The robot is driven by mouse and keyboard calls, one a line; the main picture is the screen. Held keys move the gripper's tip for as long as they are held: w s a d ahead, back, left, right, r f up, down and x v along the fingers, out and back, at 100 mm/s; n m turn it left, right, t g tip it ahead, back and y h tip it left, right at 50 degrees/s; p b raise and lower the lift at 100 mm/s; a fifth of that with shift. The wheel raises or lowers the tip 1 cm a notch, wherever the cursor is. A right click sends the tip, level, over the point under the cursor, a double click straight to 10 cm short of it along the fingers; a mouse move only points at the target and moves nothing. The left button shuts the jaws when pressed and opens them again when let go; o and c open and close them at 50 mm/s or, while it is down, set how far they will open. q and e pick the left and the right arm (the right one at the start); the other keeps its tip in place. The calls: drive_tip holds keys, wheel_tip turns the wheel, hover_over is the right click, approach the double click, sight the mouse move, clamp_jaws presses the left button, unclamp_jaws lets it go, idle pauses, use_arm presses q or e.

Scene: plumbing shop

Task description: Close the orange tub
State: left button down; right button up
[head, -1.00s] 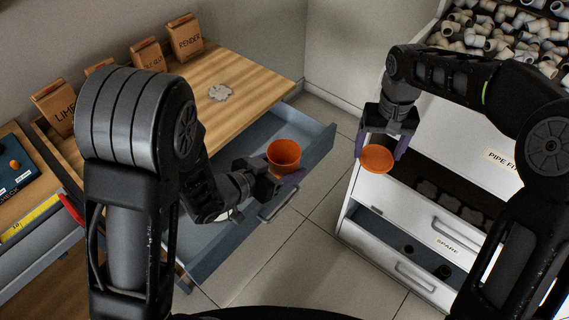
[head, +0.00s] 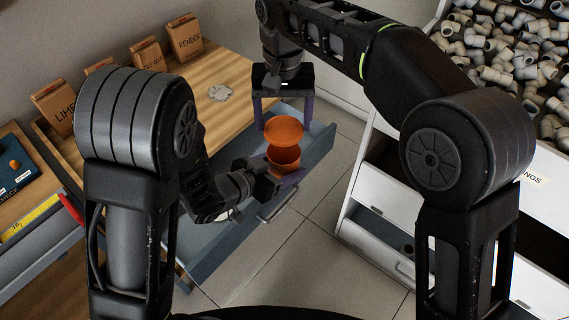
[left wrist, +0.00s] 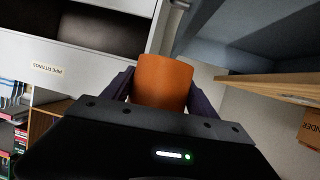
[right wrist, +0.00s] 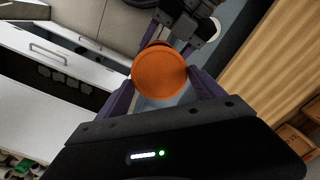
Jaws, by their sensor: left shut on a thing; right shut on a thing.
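The orange tub (head: 284,159) is held by my left gripper (head: 279,184) above the open blue-grey drawer. The tub also fills the middle of the left wrist view (left wrist: 162,82), between the purple fingers. My right gripper (head: 283,112) is shut on the round orange lid (head: 284,131). In the head view the lid appears just above the tub's mouth, slightly tilted, and covers part of it. In the right wrist view the lid (right wrist: 159,74) is between the fingers and hides most of the tub. I cannot tell whether lid and rim touch.
The open drawer (head: 322,150) is under both grippers. A white cabinet (head: 365,195) with pipe fittings (head: 500,45) stands at the right.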

sight(283, 128)
drive_tip(key=shift+f, duration=0.15)
drive_tip(key=shift+f, duration=1.9)
drive_tip(key=shift+s, duration=0.1)
drive_tip(key=shift+f, duration=0.85)
drive_tip(key=shift+f, duration=0.6)
drive_tip(key=o, duration=1.3)
drive_tip(key=shift+r, duration=0.1)
